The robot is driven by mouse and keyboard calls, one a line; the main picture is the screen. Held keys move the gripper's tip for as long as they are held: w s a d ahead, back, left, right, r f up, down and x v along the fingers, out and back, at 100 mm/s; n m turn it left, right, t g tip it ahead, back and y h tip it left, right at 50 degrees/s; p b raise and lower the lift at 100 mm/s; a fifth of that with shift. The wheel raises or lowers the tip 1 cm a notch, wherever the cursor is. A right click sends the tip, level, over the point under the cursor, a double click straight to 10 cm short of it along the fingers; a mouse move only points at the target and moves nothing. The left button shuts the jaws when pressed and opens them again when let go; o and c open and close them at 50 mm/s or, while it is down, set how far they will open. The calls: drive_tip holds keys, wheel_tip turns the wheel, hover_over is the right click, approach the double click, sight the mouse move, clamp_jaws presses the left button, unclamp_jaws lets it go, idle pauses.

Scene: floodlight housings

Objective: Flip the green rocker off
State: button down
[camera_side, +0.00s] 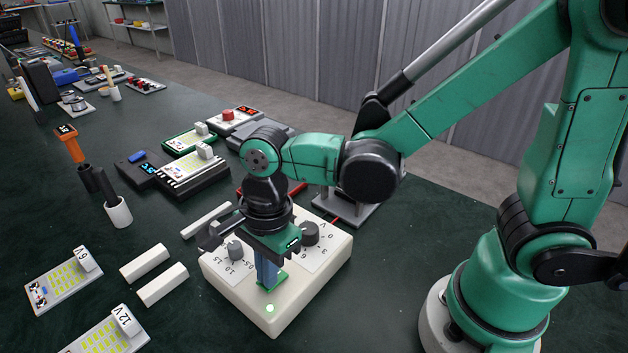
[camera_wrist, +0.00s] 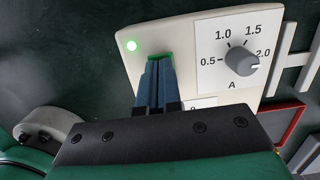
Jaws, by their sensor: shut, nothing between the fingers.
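The green rocker (camera_side: 277,281) is on the top of a cream power supply box (camera_side: 318,283), near its front edge. In the wrist view a green strip of the rocker (camera_wrist: 158,57) shows just past my fingertips. My gripper (camera_side: 268,284) points down with its blue fingers together and empty, right at the rocker; it also shows in the wrist view (camera_wrist: 159,62). The fingers hide much of the rocker, so its tilt and any contact are unclear. A small lamp (camera_side: 270,308) beside the rocker glows green; it also glows in the wrist view (camera_wrist: 131,45).
The box carries a grey dial marked A (camera_wrist: 241,61) and a dark dial marked V (camera_side: 310,234), close to my gripper. White bars (camera_side: 163,285), floodlight boards marked 6V (camera_side: 64,279) and 12V (camera_side: 110,334), and a white cup (camera_side: 118,212) lie left. Dark table is clear between them.

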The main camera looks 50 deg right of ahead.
drive_tip(key=shift+a+f, duration=0.1)
drive_tip(key=shift+f, duration=0.1)
drive_tip(key=shift+d, duration=0.2)
drive_tip(key=shift+d+r, duration=0.2)
drive_tip(key=shift+d, duration=0.45)
wheel_tip(320, 180, up, 14)
drive_tip(key=d, duration=0.1)
drive_tip(key=shift+d, duration=0.35)
idle(0.3)
